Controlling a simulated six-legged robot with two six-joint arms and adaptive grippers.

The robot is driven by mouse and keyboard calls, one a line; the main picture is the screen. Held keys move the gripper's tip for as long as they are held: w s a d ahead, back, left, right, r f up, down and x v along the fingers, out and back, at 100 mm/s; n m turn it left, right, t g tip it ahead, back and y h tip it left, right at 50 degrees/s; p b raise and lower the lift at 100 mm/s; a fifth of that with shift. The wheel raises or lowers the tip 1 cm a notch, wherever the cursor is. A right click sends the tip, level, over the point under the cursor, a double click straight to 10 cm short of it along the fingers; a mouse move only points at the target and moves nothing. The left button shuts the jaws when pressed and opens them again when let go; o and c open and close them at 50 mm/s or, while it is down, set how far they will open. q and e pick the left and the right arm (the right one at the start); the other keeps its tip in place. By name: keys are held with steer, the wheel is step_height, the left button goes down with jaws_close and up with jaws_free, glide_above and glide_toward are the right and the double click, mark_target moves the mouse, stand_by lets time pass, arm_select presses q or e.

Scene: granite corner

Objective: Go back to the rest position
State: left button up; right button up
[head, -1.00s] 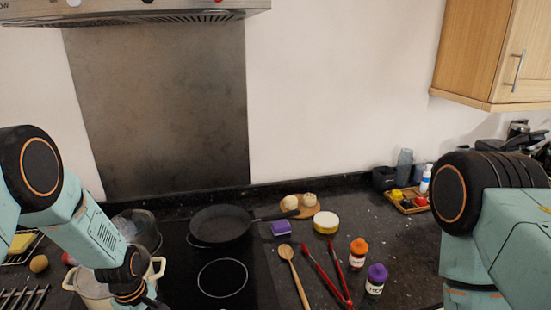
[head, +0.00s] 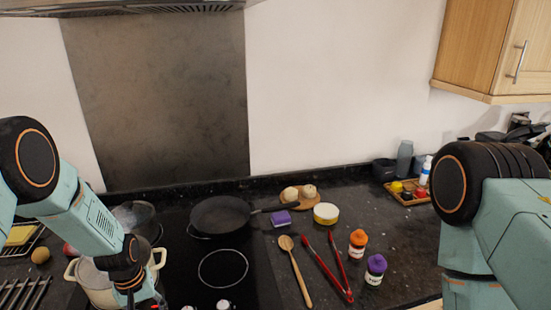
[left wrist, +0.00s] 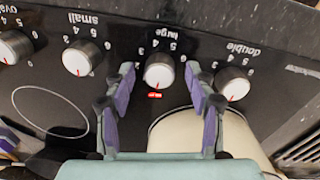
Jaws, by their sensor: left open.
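My left gripper (left wrist: 162,88) is open, its two purple-padded fingers apart, in the left wrist view. The white-faced knob marked large (left wrist: 158,72) shows between the fingertips; I cannot tell how far below them it is. A small red light (left wrist: 155,95) glows beside that knob. In the head view my left arm reaches down in front of the cream pot, and its fingers are mostly cut off or hidden. My right arm shows at the right, but its gripper is out of view.
The cream pot (head: 92,287) stands on the left of the hob. A black frying pan (head: 220,215) sits on the back of the hob. A wooden spoon (head: 296,275), red tongs (head: 330,270) and two spice jars (head: 357,245) lie or stand on the counter right of it.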

arm_select(q)
steer(key=m, duration=0.3)
steer(key=shift+m, duration=1.9)
steer(key=shift+w, duration=0.1)
